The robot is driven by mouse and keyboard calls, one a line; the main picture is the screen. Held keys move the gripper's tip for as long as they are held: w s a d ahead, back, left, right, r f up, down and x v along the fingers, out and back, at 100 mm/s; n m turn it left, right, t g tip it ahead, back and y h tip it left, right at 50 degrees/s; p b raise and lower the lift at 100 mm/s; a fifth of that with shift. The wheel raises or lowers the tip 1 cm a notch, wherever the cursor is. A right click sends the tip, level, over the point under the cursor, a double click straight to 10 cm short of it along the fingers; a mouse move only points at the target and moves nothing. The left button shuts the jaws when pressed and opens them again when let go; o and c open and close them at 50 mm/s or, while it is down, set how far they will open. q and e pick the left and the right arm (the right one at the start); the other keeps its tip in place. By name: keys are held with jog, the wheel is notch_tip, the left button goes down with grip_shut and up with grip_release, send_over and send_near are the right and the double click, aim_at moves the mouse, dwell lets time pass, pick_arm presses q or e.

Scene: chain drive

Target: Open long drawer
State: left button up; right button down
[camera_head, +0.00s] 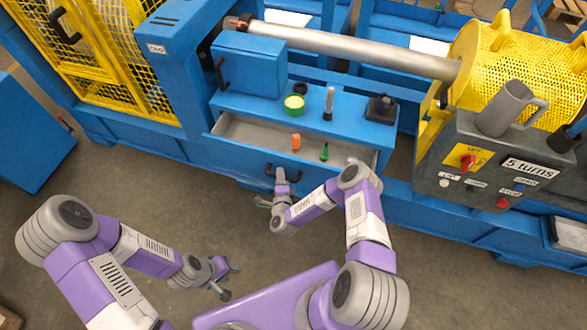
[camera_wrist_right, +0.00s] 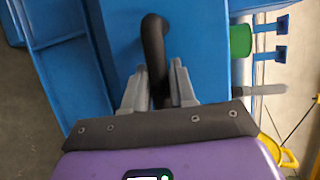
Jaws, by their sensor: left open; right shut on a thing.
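The long drawer (camera_head: 235,150) is blue and is pulled partly out of the blue machine bench, so its grey inside shows from above. An orange-handled tool (camera_head: 296,142) and a small green item (camera_head: 324,152) are in it. My right gripper (camera_head: 281,176) is at the drawer front and is shut on the black drawer handle (camera_wrist_right: 153,45). In the right wrist view the handle passes between the two grey fingers. In the head view the gripper partly hides the handle. My left gripper (camera_head: 228,279) is open and empty above the floor, away from the drawer.
A small blue cabinet (camera_head: 250,66) with a black handle stands on the bench. Near it are a green round item (camera_head: 294,103) and a black block (camera_head: 381,109). A grey control panel (camera_head: 480,165) with a mug (camera_head: 505,108) is at the right. Floor in front of the drawer is open.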

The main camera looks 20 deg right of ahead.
jog(key=shift+s+a, duration=0.15)
jog(key=c, duration=1)
grip_release()
jog(key=p+v, duration=0.2)
jog(key=v, duration=0.5)
jog(key=shift+s+r, duration=0.1)
jog(key=shift+s, duration=0.2)
